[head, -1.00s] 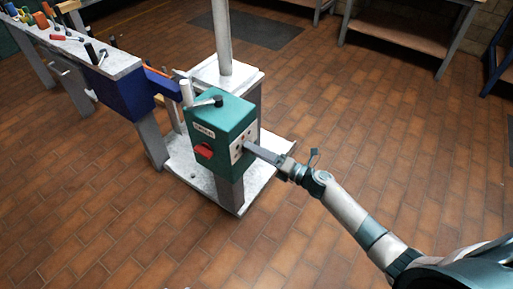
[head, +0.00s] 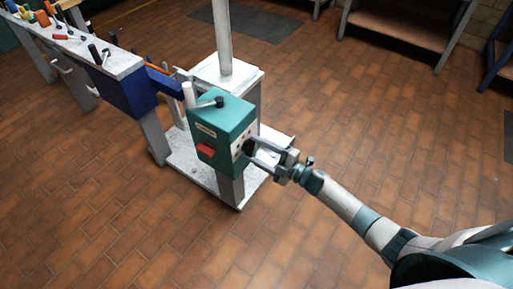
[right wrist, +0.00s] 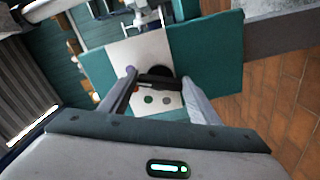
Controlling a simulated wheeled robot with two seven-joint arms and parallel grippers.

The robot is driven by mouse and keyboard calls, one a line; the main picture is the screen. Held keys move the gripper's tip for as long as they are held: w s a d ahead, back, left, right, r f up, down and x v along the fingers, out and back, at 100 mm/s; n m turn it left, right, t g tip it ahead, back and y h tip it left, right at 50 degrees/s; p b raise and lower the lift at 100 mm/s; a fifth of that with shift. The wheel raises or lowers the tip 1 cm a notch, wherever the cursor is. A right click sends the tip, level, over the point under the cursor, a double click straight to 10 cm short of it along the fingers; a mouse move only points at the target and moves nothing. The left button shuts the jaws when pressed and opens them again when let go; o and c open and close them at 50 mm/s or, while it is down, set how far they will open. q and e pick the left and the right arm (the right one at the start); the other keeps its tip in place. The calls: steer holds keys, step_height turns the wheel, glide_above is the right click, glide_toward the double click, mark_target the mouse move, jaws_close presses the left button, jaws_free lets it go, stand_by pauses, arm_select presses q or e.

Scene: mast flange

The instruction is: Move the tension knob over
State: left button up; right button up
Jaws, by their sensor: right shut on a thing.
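The green machine box (head: 222,118) stands on a grey post, with a pale panel (right wrist: 140,52) on its side. A black knob (head: 249,146) sits on that panel; it also shows in the right wrist view (right wrist: 160,77) as a dark disc with a bar across it. My right gripper (head: 254,148) reaches in from the right, its two fingers spread to either side of the knob and shut on it. In the right wrist view the fingers (right wrist: 160,84) flank the knob. Finger contact is partly hidden. My left gripper is not in view.
A red switch (head: 205,149) and a black-ended lever (head: 219,102) are on the box. A white pole (head: 222,38) rises behind it. A bench with tools (head: 100,60) and a blue block (head: 125,92) stand left. The tiled floor at front is clear.

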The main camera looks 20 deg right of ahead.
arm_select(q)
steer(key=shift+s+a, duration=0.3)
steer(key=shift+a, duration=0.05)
arm_select(e)
steer(key=shift+m, duration=0.7)
steer(key=o, duration=1)
steer(key=shift+o, duration=0.2)
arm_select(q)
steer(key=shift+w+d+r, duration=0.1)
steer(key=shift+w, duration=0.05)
arm_select(e)
steer(key=v, duration=1.7)
steer(key=shift+s+d, duration=0.2)
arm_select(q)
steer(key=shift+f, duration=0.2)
arm_select(e)
steer(key=shift+f, duration=0.15)
